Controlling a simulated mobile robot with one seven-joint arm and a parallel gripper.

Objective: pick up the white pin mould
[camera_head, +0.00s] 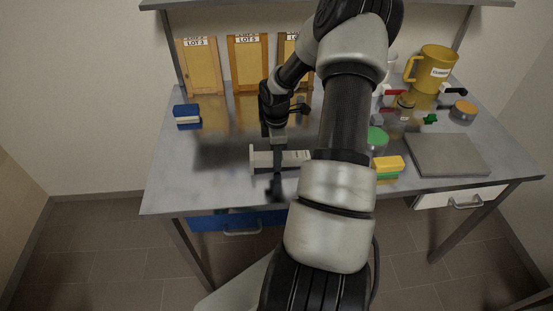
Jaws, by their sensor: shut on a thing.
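The white pin mould (262,159), a pale oblong block, is near the front of the grey bench (170,190), left of my arm. My gripper (278,157) comes down on it from above and is shut on it, with a dark finger across its near side. The mould's right end runs close to my forearm, which may hide part of it. I cannot tell clearly whether it touches the bench or hangs just above it.
A blue and white block (187,115) is at left. Labelled amber panels (248,65) stand behind. At right are a yellow jug (432,66), a grey slab (446,155), a yellow-green sponge (387,167) and an orange-lidded jar (463,109). The front left bench is clear.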

